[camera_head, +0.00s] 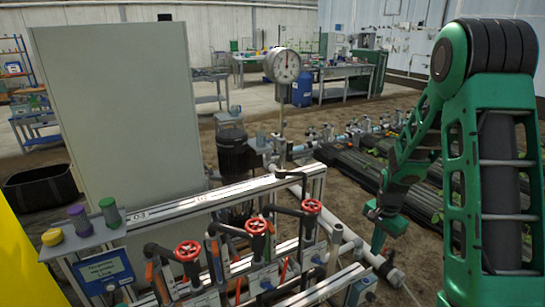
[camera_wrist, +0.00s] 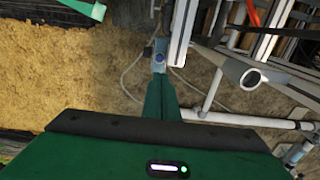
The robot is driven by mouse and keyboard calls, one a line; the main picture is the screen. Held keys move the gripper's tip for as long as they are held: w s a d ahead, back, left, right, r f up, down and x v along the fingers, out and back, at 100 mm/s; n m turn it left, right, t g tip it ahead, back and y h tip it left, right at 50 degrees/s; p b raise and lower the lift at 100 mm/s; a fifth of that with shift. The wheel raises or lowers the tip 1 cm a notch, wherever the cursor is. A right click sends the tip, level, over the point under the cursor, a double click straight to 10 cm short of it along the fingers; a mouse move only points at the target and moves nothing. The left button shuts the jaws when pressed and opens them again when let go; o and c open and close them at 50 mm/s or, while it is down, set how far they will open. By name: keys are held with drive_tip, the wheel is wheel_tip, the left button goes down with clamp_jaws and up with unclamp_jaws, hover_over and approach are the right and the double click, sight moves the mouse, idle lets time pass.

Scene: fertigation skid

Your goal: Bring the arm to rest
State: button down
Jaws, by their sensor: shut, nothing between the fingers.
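My green arm fills the right side of the head view, bent at the elbow, with the forearm reaching down and left. My gripper (camera_head: 377,240) points down, to the right of the skid's valve frame. In the wrist view my gripper (camera_wrist: 159,60) is shut and empty, with bare soil and pipework beyond it. No contact with the skid shows, though the exact gap to the pipes is hard to tell.
A pressure gauge (camera_head: 286,66) stands behind. Black plant rows (camera_head: 350,165) lie beyond my forearm.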

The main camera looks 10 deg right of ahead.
drive_tip(key=s+a+r+n, duration=0.1)
drive_tip(key=s+r+n, duration=0.2)
drive_tip(key=s+r, duration=0.7)
drive_tip(key=s+a+r+n, duration=0.1)
drive_tip(key=s+r+n, duration=0.3)
drive_tip(key=s+r, duration=0.6)
drive_tip(key=s, duration=0.8)
drive_tip(key=shift+s+a+r+n, duration=0.2)
drive_tip(key=shift+s+a+n, duration=0.1)
drive_tip(key=shift+s+a, duration=0.1)
